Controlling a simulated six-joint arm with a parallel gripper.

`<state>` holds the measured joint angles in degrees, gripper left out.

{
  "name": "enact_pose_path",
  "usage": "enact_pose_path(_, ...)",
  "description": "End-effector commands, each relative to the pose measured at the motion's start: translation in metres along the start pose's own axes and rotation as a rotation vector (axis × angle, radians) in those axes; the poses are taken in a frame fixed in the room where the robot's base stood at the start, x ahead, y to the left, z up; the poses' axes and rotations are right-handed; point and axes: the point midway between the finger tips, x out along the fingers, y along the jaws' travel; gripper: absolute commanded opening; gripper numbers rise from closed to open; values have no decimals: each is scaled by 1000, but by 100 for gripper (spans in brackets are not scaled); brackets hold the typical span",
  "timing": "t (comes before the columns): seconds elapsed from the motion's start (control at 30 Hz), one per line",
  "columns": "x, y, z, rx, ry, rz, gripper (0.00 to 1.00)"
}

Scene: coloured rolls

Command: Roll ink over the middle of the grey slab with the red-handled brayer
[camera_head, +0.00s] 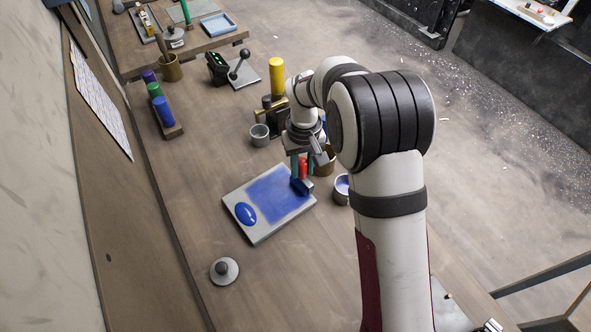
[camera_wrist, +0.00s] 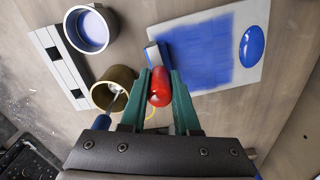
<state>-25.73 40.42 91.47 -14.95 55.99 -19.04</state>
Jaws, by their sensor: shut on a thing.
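The grey slab (camera_head: 268,233) lies flat on the table, a wide blue ink patch (camera_head: 280,194) over its middle and right and a glossy blue ink blob (camera_head: 246,213) near its left corner. My gripper (camera_wrist: 159,86) has its green fingers shut on the red handle (camera_wrist: 160,88) of the brayer. The brayer's blue-inked roller (camera_wrist: 154,55) is at the patch's edge near the slab's border; I cannot tell whether it touches. In the head view the red handle (camera_head: 304,169) shows between the fingers, the roller (camera_head: 302,186) below it at the slab's right edge.
A cup with blue inside (camera_head: 341,190) and a brown pot (camera_wrist: 117,78) stand close beside the slab. A grey cup (camera_head: 260,134) and a yellow roll (camera_head: 277,77) are behind. A round knobbed weight (camera_head: 224,269) sits in front. A rack of coloured rolls (camera_head: 163,112) stands left.

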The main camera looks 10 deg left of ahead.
Motion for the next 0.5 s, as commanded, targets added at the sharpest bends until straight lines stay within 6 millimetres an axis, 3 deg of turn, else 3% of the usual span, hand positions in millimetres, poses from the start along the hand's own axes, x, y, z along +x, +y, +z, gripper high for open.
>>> enact_pose_path(0.5,-1,-48,19,-2,-3,-1,0)
